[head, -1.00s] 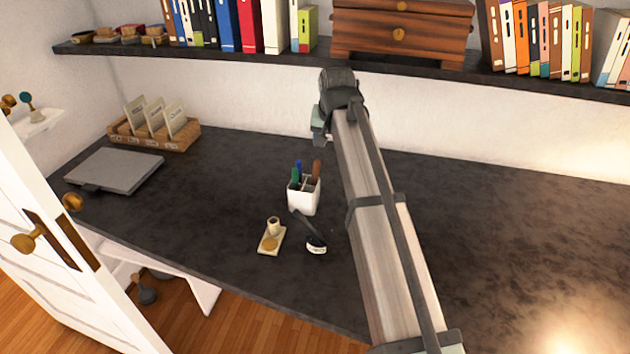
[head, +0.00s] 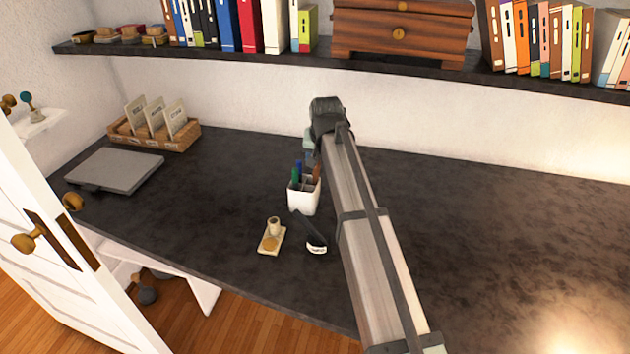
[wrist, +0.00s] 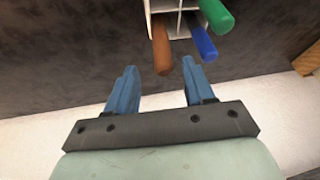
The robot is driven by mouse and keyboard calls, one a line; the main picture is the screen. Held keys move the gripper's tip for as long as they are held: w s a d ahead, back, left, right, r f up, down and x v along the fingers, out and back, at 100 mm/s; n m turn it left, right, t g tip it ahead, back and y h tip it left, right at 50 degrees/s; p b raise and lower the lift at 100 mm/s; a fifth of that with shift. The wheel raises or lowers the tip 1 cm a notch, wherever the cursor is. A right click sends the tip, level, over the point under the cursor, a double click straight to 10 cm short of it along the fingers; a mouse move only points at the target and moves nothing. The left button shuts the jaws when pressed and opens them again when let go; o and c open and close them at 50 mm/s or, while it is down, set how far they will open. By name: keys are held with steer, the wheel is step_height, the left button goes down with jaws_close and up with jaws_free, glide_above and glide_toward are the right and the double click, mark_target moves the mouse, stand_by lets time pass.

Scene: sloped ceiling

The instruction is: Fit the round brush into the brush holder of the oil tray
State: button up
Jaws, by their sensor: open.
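The oil tray (head: 263,246), small and pale with an upright round holder (head: 273,225) and a tan disc, lies on the dark desk. Right of it is a white cup (head: 303,201) holding handles: brown (wrist: 162,50), blue (wrist: 200,40) and green (wrist: 216,15). I cannot tell which, if any, is the round brush. My gripper (wrist: 160,68) is open and empty. Its blue fingertips are just short of the brown handle's end, which lies roughly between them in the wrist view. In the head view my arm hides the fingers and part of the cup's right side.
A dark object with a white end (head: 312,236) lies between the oil tray and my arm. A grey flat case (head: 115,169) and a wooden card rack (head: 155,133) are at the left. A bookshelf (head: 240,54) overhangs the back. The desk's right side is clear.

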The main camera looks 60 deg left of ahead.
mark_target(317, 167)
steer(key=shift+s+x, duration=0.2)
steer(key=shift+x, duration=0.95)
steer(key=shift+s+x, duration=0.15)
steer(key=shift+x, duration=1.05)
steer(key=shift+c, duration=0.4)
jaws_close()
